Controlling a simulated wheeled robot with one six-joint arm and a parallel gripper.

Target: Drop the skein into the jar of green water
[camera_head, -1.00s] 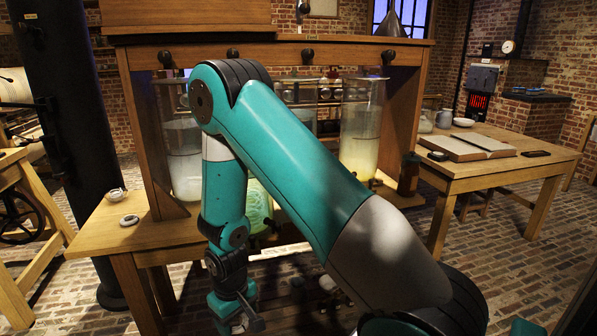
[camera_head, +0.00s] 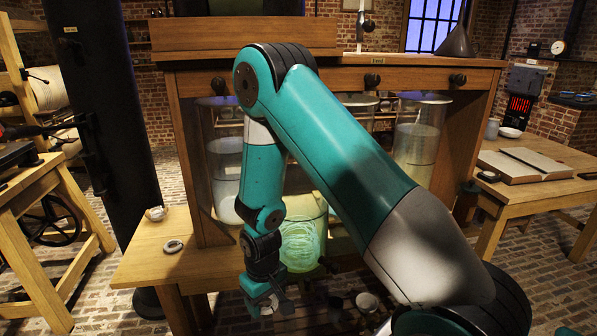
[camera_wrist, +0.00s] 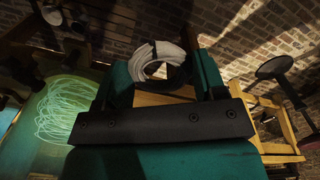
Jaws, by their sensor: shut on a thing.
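A pale grey-white ring-shaped skein (camera_wrist: 152,56) sits between the two fingers of my gripper (camera_wrist: 163,72) in the wrist view. My gripper is shut on it. In the head view my gripper (camera_head: 266,300) hangs low at the front of the wooden bench, and the skein is not clear there. A glass jar with glowing green contents (camera_head: 302,240) stands just right of my forearm, partly hidden by it. A bright tangled coil shows in it. In the wrist view the green glow with its coil (camera_wrist: 66,112) lies left of my gripper, apart from the skein.
Tall glass jars with paler liquid stand at the left (camera_head: 226,165) and right (camera_head: 413,150) under the wooden bench's top. Two small rings lie on the bench's left end, one whitish (camera_head: 157,213), one grey (camera_head: 174,246). A black column (camera_head: 100,110) stands left; a table with a book (camera_head: 525,166) stands right.

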